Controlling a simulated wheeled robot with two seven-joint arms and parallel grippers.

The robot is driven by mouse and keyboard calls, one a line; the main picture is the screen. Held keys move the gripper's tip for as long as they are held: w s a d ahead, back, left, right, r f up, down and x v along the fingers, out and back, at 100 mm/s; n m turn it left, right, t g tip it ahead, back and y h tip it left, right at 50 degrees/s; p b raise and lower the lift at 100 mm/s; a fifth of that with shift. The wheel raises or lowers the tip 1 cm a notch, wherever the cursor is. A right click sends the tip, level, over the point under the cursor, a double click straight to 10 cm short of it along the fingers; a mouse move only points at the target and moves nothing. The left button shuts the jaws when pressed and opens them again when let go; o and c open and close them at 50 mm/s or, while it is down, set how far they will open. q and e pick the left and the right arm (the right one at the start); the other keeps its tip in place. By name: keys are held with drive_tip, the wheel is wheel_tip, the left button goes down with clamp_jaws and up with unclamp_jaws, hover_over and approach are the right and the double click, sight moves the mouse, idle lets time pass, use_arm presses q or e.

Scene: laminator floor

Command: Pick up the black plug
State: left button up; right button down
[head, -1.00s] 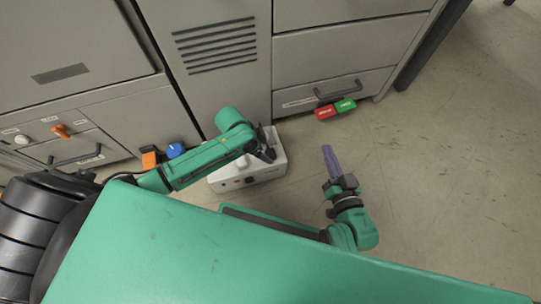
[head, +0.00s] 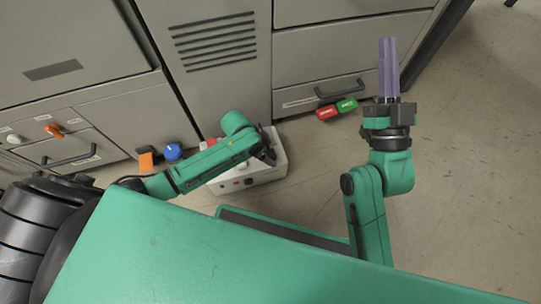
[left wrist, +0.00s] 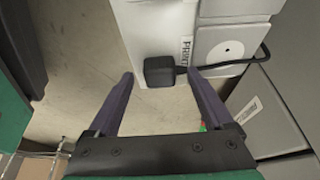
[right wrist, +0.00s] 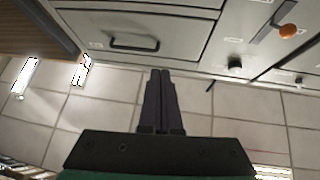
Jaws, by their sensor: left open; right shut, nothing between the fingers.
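The black plug (left wrist: 160,71) is a small dark block with a black cable running off to the right. In the left wrist view it lies against the edge of the white box (left wrist: 155,28), between the tips of my open left gripper (left wrist: 160,76), with a gap to each finger. I cannot tell its depth relative to the tips. In the head view my left gripper (head: 268,155) is at the right end of the white box (head: 255,176), and I cannot make out the plug there. My right gripper (head: 388,42) is shut and empty, away from the box.
Grey machine cabinets (head: 222,90) with drawers and vents stand behind the box. A red block (head: 327,112) and a green block (head: 346,105) are near the lower drawer. An orange knob (head: 146,160) and a blue knob (head: 173,151) are left of the box. The floor at right is clear.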

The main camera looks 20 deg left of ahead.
use_arm(q)
drive_tip(key=shift+f, duration=0.2)
clamp_jaws()
use_arm(e)
drive_tip(key=r, duration=0.2)
drive_tip(key=r+t+y, duration=0.1)
drive_tip(key=shift+s+d, duration=0.2)
drive_tip(key=shift+s, duration=0.1)
use_arm(q)
drive_tip(key=shift+r, duration=0.1)
